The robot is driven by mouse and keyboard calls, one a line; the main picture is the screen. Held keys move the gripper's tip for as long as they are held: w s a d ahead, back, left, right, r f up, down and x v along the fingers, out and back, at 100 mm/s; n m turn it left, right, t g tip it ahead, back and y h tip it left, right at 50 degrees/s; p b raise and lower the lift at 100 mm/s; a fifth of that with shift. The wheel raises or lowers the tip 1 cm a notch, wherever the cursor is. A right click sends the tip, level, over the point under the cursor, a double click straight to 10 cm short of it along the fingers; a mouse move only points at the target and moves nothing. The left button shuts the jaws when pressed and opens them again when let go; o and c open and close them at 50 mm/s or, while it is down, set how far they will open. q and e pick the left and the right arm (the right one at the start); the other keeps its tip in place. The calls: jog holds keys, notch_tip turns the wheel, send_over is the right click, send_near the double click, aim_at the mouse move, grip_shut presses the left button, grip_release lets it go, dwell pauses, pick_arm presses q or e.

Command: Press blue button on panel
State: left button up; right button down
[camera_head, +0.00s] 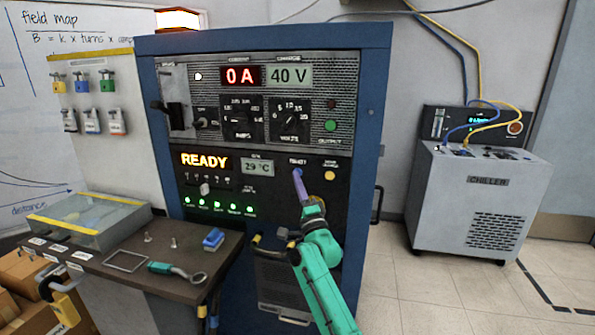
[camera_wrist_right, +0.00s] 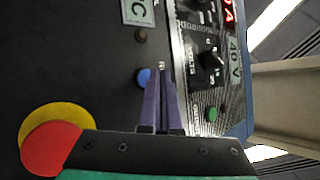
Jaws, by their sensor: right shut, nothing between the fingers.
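The blue button (camera_wrist_right: 144,77) is a small round button on the dark panel, seen in the right wrist view. In the head view I cannot make it out behind my purple fingers. In the right wrist view the fingertips (camera_wrist_right: 162,72) appear just beside the blue button. I cannot tell whether they touch the panel. The blue cabinet (camera_head: 374,90) carries the panel. My left gripper is not in view.
A yellow button (camera_head: 329,175) sits right of my fingers. A red emergency stop (camera_wrist_right: 58,148) with a yellow collar is near my gripper. Green button (camera_head: 330,125) is above. A bench (camera_head: 115,275) with tools stands left, a chiller (camera_head: 480,205) right. Open floor lies between cabinet and chiller.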

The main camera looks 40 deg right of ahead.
jog(key=s+a+p, duration=0.1)
jog(key=a, duration=0.1)
jog(key=s+a+p, duration=0.2)
jog(key=shift+a, duration=0.1)
dwell(0.5)
jog(key=shift+w, duration=0.1)
dwell(0.6)
